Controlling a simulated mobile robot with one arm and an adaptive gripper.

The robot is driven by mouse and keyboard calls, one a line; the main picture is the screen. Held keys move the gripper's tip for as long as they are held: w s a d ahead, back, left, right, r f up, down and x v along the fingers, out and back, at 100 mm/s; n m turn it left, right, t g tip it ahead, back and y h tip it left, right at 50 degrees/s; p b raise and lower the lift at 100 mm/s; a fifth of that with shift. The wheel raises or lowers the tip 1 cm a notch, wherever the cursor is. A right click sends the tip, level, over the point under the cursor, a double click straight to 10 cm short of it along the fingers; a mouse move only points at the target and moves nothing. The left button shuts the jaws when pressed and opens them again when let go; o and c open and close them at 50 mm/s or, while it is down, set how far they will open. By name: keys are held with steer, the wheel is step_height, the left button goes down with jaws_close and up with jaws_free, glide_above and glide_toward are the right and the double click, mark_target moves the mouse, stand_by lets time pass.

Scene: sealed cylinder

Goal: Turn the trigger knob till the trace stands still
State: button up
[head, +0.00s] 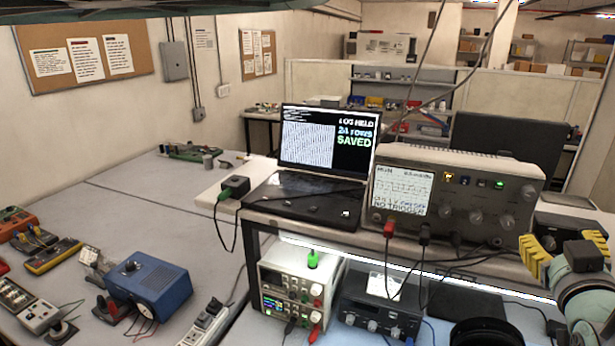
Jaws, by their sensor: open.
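The oscilloscope (470,172) stands on the raised shelf right of centre. Its screen (402,193) shows a pale trace with large text that seems to read "NO TRIGGER". Several grey knobs sit right of the screen, among them one at the upper right (528,193) and one at the lower right (507,222). Their labels are too small to read, so I cannot tell which is the trigger knob. My gripper (566,246), with yellow fingers, is open and appears empty at the right edge. In the picture it is right of and below the knobs, apart from them.
Red and black leads (389,230) plug into the oscilloscope's lower front and hang down. A laptop (325,145) reading "SAVED" stands to its left. A power supply (298,280) and a dark instrument (378,310) sit below the shelf. A blue box (150,280) stands on the left bench.

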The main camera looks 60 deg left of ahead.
mark_target(530, 196)
steer(key=b+x, duration=0.1)
steer(key=x, duration=0.3)
steer(key=b+x, duration=0.2)
steer(key=x, duration=0.3)
steer(key=shift+a+r+b, duration=0.25)
steer(key=shift+a+b, duration=0.05)
steer(key=shift+p+x, duration=1.8)
steer(key=shift+x, duration=1.4)
steer(key=shift+f, duration=0.15)
steer(key=shift+c, duration=0.3)
steer(key=shift+d, duration=0.1)
jaws_close()
